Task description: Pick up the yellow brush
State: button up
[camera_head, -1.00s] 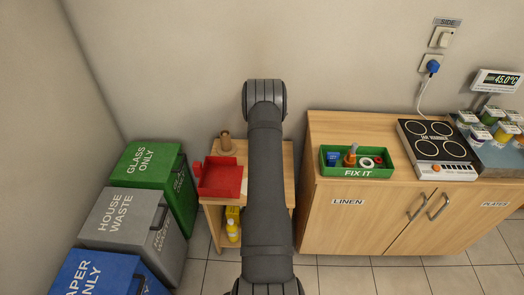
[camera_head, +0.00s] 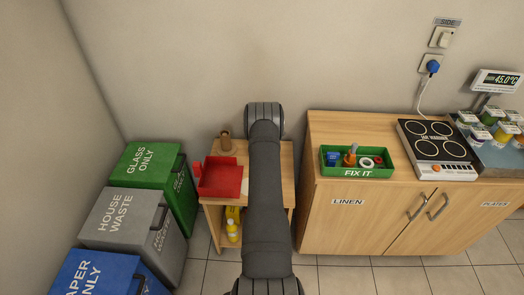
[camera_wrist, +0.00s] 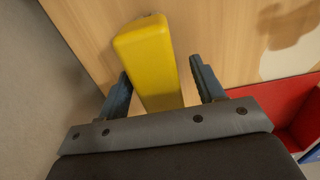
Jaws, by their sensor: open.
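A yellow block-like piece (camera_wrist: 147,55), which seems to be part of the yellow brush, shows in the wrist view. It lies along the gap between the two fingers of my gripper (camera_wrist: 160,85) and reaches out past their tips. The fingers are open, one on each side of it, with a gap at the right finger; whether the left one touches I cannot tell. In the head view my arm hides the gripper and the brush. The lower part of the yellow piece is hidden behind my gripper's body.
Bins stand left.

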jog(key=c, duration=1.1)
jog(key=shift+r, duration=0.15)
jog(key=shift+r, duration=0.6)
notch_tip(320, 180, up, 3)
jog(key=shift+r, duration=0.1)
jog(key=s+d+r, duration=0.1)
jog(key=d+r, duration=0.1)
jog(key=d, duration=0.1)
jog(key=s+d+r, duration=0.2)
jog(key=d, duration=0.2)
jog(key=s+d+r, duration=0.2)
jog(key=d, duration=0.1)
jog(key=shift+s+d+r, duration=0.15)
jog(key=shift+d+r, duration=0.05)
